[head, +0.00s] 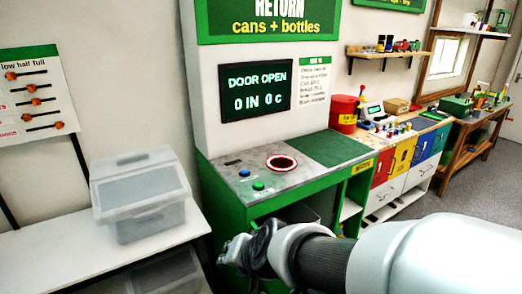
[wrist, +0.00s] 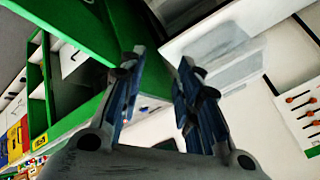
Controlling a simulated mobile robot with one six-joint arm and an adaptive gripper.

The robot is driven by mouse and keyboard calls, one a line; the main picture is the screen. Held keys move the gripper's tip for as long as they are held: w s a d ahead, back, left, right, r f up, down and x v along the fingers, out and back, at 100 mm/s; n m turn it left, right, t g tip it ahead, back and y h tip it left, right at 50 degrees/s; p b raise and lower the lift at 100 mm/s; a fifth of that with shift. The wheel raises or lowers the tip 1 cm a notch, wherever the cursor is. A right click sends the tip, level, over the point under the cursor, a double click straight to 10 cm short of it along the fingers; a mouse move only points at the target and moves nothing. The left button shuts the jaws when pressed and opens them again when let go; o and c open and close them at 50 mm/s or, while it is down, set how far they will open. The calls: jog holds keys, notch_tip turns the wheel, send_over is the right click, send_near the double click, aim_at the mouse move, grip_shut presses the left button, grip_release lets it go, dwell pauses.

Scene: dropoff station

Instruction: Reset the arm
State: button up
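My arm reaches in from the lower right of the head view, and my gripper (head: 232,248) is in front of the green return counter's front edge. In the wrist view my gripper (wrist: 160,70) has its two fingers spread apart with nothing between them. The green return counter (head: 285,207) stands behind it, with a blue button (head: 244,173), a green button (head: 258,186) and a round red-rimmed opening (head: 281,163) on its grey top. The dark screen (head: 256,89) above reads DOOR OPEN, 0 IN 0 c.
A lidded grey bin (head: 148,213) stands on a white table (head: 40,243) at the left. A red container (head: 344,113) and small items stand on the counter farther right, above coloured drawers (head: 404,155). Grey floor (head: 470,185) is clear at the right.

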jog(key=s+d+r+n+g+h, duration=0.2)
jog(key=s+d+r+n+h, duration=0.1)
jog(key=s+d, duration=1.6)
jog(key=shift+s+d+r+h, duration=0.15)
jog(key=shift+d+r+h, duration=0.05)
jog(key=shift+r+h, duration=0.35)
jog(key=shift+d, duration=0.1)
jog(key=shift+c, duration=0.2)
dwell(0.3)
